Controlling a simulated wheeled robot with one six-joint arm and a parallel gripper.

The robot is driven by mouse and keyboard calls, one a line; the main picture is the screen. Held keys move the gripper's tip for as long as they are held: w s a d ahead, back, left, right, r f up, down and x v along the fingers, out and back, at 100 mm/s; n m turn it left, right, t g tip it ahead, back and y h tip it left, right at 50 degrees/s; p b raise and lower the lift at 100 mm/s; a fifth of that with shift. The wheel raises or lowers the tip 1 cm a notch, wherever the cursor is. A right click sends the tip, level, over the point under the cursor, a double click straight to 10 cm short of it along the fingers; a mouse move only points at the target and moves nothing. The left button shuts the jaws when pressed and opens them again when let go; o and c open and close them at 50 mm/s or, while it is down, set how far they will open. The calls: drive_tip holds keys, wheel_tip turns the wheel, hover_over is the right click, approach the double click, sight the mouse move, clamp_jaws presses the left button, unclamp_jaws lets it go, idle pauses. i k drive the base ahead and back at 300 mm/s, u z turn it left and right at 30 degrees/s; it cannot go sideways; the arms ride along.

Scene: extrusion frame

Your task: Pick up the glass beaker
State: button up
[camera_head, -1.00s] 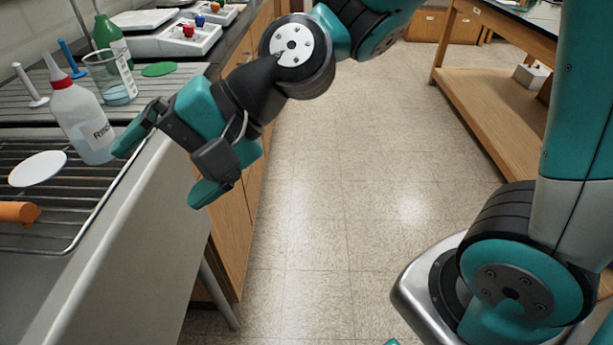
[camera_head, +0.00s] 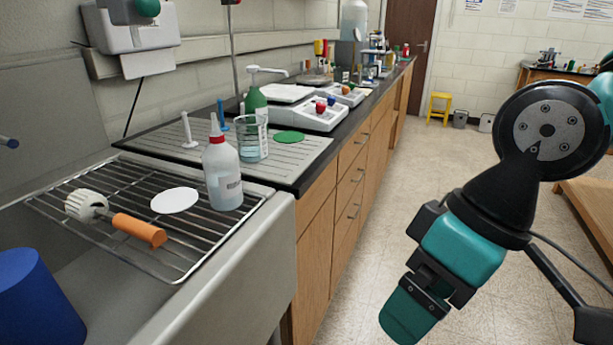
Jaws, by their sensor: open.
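The glass beaker (camera_head: 253,139) stands upright on the grey grooved drainboard, with a little bluish liquid in its lower part. It is just behind and right of the white rinse bottle (camera_head: 222,178) with a red collar, which overlaps its left edge slightly. A green bottle (camera_head: 256,101) stands behind the beaker. My gripper (camera_head: 413,308) is at the lower right, over the floor, well to the right of the beaker and apart from it. It is open and nothing shows in it. One finger is seen clearly; the other is mostly hidden.
A wire rack (camera_head: 105,215) over the sink holds an orange-handled brush (camera_head: 138,229) and a white disc (camera_head: 175,200). A green disc (camera_head: 289,137) lies right of the beaker, and white pegs (camera_head: 188,130) stand left. The counter edge and drawers (camera_head: 350,180) border open floor.

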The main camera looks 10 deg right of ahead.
sight(250, 129)
drive_tip(key=z, duration=0.05)
drive_tip(key=k, duration=0.45)
drive_tip(key=z, duration=0.55)
drive_tip(key=i, duration=0.8)
drive_tip(key=u, duration=0.8)
drive_tip(key=i, duration=0.45)
drive_tip(key=u, duration=0.55)
